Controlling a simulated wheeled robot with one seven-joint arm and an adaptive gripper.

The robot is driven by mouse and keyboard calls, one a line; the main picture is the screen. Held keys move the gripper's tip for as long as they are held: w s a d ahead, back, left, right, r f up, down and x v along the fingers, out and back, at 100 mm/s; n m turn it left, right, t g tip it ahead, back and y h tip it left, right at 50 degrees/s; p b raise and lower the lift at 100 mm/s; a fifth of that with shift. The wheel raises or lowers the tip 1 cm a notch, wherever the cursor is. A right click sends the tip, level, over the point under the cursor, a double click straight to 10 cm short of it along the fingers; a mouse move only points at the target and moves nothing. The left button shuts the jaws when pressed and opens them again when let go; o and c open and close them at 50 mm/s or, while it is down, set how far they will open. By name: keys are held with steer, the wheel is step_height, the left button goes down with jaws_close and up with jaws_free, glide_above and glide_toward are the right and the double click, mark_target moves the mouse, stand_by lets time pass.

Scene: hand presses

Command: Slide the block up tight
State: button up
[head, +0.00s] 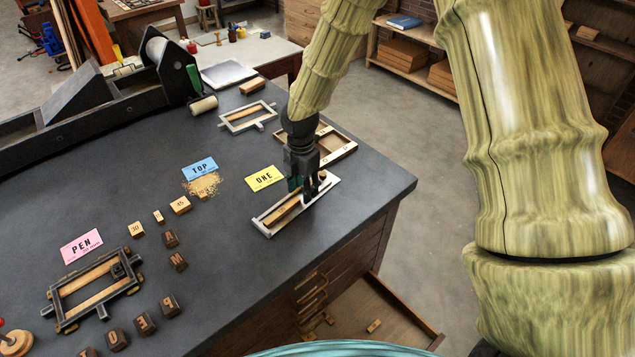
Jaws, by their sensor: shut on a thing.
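A narrow pale metal tray (268,231) lies near the right edge of the dark bench, beside the yellow ONE card (265,178). A long wooden strip (284,211) lies along it. My gripper (311,194) points down at the tray's far right end. It is shut on a small block there, which its fingers almost wholly hide. I cannot tell whether the block touches the strip. A small dark round part shows just right of the fingers.
A wooden compartment tray (338,149) and a pale frame (247,116) lie behind my gripper. A dark frame (95,288), several letter blocks, the pink PEN card (81,246) and the blue TOP card (199,167) are to the left. An open drawer (375,310) juts out below the bench.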

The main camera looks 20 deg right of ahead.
steer(key=shift+d+f, duration=0.1)
steer(key=shift+d, duration=0.05)
steer(key=shift+w+d+p, duration=0.3)
steer(key=shift+d+p, duration=0.1)
steer(key=shift+d, duration=0.25)
steer(key=shift+w+d+p, duration=0.3)
steer(key=shift+d+p, duration=0.1)
steer(key=shift+d, duration=0.25)
steer(key=shift+w+d+f, duration=0.1)
steer(key=shift+d, duration=0.2)
steer(key=o, duration=0.7)
steer(key=shift+c, duration=0.2)
steer(key=shift+w+d+f, duration=0.1)
steer(key=shift+w+d, duration=0.05)
steer(key=shift+d, duration=0.05)
